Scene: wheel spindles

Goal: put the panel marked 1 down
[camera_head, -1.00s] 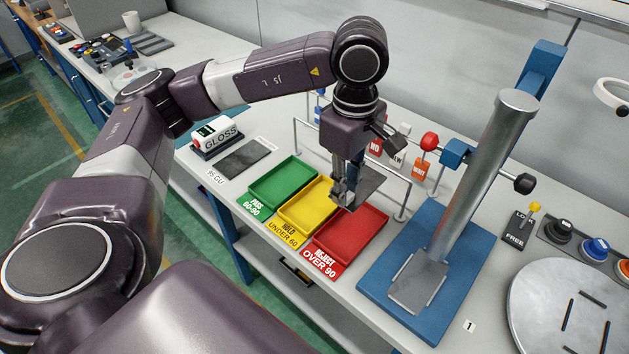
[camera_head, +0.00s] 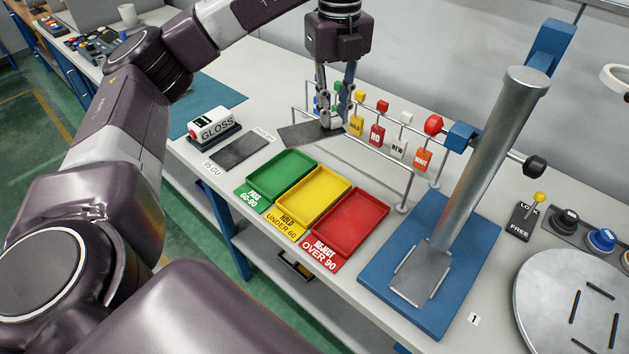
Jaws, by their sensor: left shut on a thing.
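My left gripper (camera_head: 331,119) points down and is shut on a thin dark grey panel (camera_head: 304,136). The panel lies roughly flat, behind the green and yellow trays and by the left part of the tag rail. I cannot tell whether it touches the table. No number shows on it from here. A small label marked 1 (camera_head: 473,319) is on the table at the right front, beside the blue stand base (camera_head: 390,285). My right gripper is not in view.
Green (camera_head: 262,200), yellow (camera_head: 300,221) and red (camera_head: 335,243) trays stand in a row. The rail (camera_head: 409,183) with hanging tags runs behind them. The gloss meter (camera_head: 214,128), a dark grey plate (camera_head: 243,152) and a blue mat (camera_head: 215,95) are left. A round grey disc (camera_head: 545,300) is right.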

